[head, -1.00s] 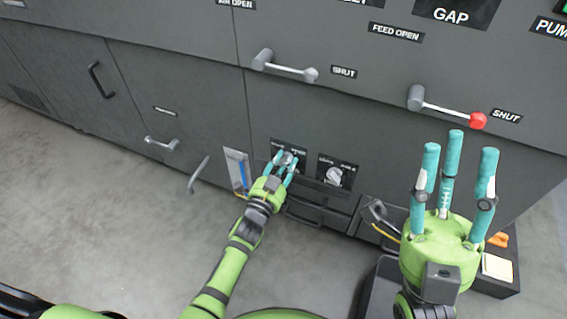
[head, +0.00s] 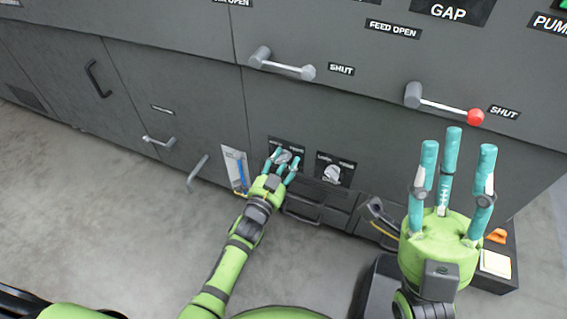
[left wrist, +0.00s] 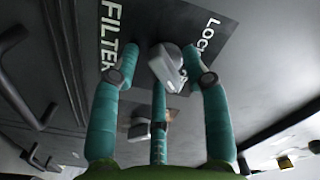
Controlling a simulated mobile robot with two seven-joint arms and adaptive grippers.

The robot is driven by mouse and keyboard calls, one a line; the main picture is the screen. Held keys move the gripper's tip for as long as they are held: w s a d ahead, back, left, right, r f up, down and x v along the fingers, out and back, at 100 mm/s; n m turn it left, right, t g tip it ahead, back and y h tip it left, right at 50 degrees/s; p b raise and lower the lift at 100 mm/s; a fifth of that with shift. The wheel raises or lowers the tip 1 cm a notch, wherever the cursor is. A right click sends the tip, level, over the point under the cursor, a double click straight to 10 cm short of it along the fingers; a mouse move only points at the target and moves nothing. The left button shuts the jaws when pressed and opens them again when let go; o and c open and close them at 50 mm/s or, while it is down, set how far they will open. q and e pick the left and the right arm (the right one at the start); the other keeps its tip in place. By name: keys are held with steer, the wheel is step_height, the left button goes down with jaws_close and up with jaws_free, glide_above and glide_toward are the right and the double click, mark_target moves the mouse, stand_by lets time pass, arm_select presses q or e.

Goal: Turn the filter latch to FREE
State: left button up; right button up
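The filter latch (left wrist: 167,68) is a pale grey knob on a dark plate with FILTER and a partly hidden LOC… label in the left wrist view. In the head view the latch (head: 284,157) is partly covered by my left fingers. My left gripper (head: 281,162) is at the latch, its teal fingers spread around the knob. In the left wrist view, a gap shows between the left finger and the knob; the right fingertip is close beside it, contact unclear. My right gripper (head: 453,155) is open and empty, fingers up, in front of the cabinet.
A second knob (head: 331,174) on a similar plate is just right of the latch. A gauge with a blue strip (head: 236,171) is to the left. Drawers (head: 303,205) lie below. Lever handles (head: 445,105) stick out above. A dark tray (head: 497,281) stands at lower right.

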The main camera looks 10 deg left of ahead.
arm_select(q)
steer(key=s+a, duration=0.2)
steer(key=s, duration=0.9)
steer(key=shift+s+a, duration=0.2)
steer(key=shift+s, duration=0.2)
